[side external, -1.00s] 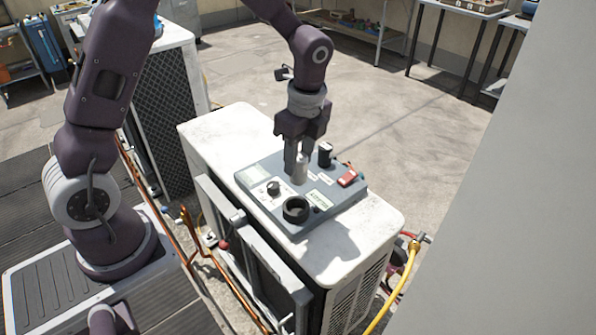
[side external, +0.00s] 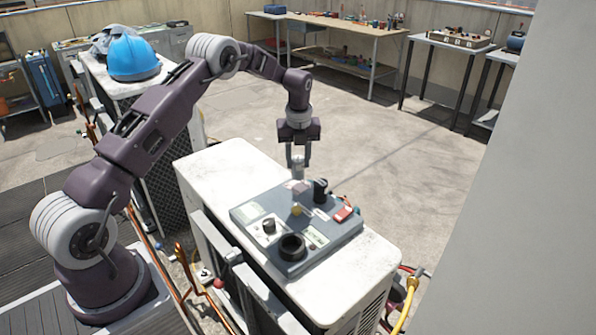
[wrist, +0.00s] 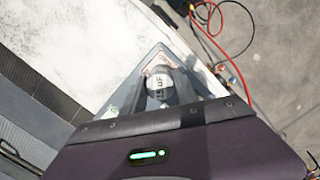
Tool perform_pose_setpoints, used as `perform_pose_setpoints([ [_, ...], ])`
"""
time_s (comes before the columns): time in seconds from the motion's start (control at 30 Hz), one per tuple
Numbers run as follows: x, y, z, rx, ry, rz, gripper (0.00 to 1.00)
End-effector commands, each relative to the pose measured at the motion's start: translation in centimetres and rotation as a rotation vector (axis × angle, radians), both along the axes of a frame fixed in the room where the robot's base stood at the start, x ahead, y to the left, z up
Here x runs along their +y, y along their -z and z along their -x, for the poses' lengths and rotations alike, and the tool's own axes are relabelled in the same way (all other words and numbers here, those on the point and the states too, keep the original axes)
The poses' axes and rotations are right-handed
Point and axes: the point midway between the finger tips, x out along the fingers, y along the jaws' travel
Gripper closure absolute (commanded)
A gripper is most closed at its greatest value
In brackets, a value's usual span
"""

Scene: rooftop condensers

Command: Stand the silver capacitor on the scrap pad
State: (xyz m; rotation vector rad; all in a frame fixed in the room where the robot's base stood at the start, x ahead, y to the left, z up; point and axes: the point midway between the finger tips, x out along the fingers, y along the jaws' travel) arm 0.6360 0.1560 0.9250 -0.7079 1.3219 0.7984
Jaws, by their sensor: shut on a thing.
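My gripper (side external: 298,166) is above the far part of the grey board (side external: 322,256), fingers pointing down. It is shut on the silver capacitor (side external: 298,173), which hangs upright between the fingers. In the wrist view, the capacitor (wrist: 158,84) shows printed marks on its pale top. A pinkish patch (side external: 300,187) on the board lies below the capacitor; it also shows in the wrist view (wrist: 158,63). I cannot read its label, so I cannot tell if it is the scrap pad. The capacitor looks clear of the board.
A black cylinder (side external: 320,190) stands close to the right of the capacitor. The board also carries a red block (side external: 343,214), a small yellow piece (side external: 296,210), a dark knob (side external: 269,226) and a black ring (side external: 291,247). The white unit's top (side external: 225,168) is clear at left.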

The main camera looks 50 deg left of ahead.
Motion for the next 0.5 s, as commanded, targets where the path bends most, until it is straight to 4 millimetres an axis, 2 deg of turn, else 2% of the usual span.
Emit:
perform_pose_setpoints([
  [0.1,-0.1,2.3,0.1,0.004,0.000,0.001,1.00],
  [0.17,-0.1,3.0,0.1,0.002,0.000,0.000,1.00],
  [0.47,0.0,3.3,0.0,0.000,-0.001,0.000,1.00],
  [0.5,0.0,3.3,0.0,0.000,-0.001,0.000,0.61],
])
